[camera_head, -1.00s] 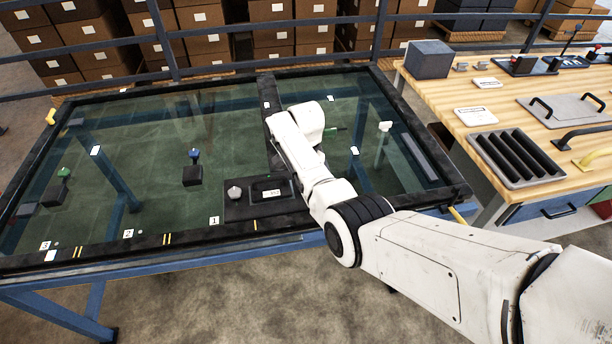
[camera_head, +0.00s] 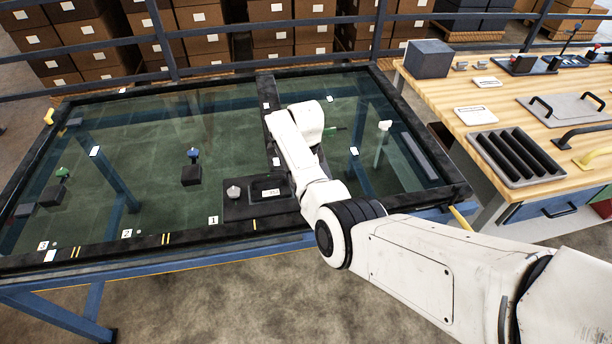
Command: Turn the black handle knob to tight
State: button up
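I cannot make out a black handle knob for certain; the white end of my arm covers part of the dark crossbar (camera_head: 267,99) on the glass-topped table. My gripper is hidden behind my wrist, over the right half of this table, so its fingers and any contact do not show. Beside my forearm, a dark plate (camera_head: 240,212) near the front rim carries a small grey knob (camera_head: 234,192) and a small display (camera_head: 271,192). A bit of green (camera_head: 330,131) shows just right of my wrist.
A blue-topped knob on a black block (camera_head: 191,174) and a green-topped one (camera_head: 63,172) stand to the left. A white-topped post (camera_head: 385,127) stands to the right. The table has a raised black rim (camera_head: 150,243). A wooden bench (camera_head: 440,95) adjoins at right.

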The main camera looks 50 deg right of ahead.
jog(key=shift+w+r, duration=0.1)
jog(key=shift+r, duration=0.05)
jog(key=o, duration=1.1)
jog(key=shift+c, duration=0.2)
notch_tip(320, 180, up, 11)
jog(key=shift+f+b, duration=0.2)
jog(key=shift+b, duration=0.1)
